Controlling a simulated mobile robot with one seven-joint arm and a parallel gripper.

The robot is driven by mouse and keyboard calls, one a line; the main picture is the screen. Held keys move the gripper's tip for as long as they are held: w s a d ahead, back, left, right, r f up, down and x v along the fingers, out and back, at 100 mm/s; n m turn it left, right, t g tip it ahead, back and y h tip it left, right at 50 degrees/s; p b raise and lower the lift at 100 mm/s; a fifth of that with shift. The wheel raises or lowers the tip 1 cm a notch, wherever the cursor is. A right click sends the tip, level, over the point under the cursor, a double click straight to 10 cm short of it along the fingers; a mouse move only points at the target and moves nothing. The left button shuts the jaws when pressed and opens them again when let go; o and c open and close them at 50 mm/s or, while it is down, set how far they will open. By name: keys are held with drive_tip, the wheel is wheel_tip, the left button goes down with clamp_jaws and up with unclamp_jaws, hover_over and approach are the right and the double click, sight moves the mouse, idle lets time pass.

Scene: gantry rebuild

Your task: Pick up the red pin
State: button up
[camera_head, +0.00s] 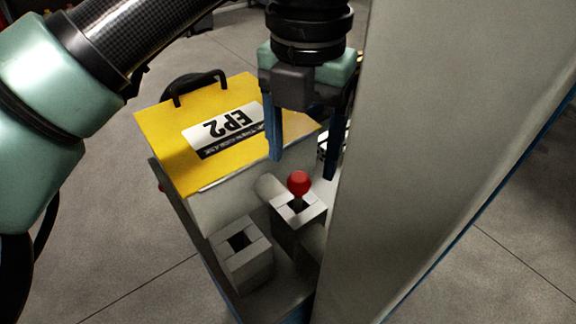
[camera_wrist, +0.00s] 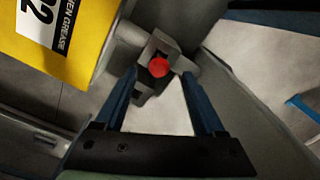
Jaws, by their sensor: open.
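The red pin (camera_head: 299,183) shows as a round red knob on a dark stem, standing in the square hole of a grey block (camera_head: 285,208). In the wrist view the red knob (camera_wrist: 158,67) lies ahead of and between the two blue fingers. My gripper (camera_head: 303,168) is open, points down and holds nothing. In the head view its fingertips appear above and behind the knob, one to each side; the exact gap is hard to tell. The lower part of the pin is hidden in the block.
A second grey block (camera_head: 241,250) with an empty-looking square hole stands at the left. A yellow-topped box (camera_head: 165,135) marked EP2, with a black handle, stands behind. A large grey panel (camera_head: 440,150) rises close on the right of my gripper. Grey floor lies around.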

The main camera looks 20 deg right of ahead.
sight(299, 177)
drive_tip(key=shift+s+a+f, duration=0.1)
drive_tip(key=shift+a+f, duration=0.05)
drive_tip(key=shift+f, duration=2.8)
clamp_jaws()
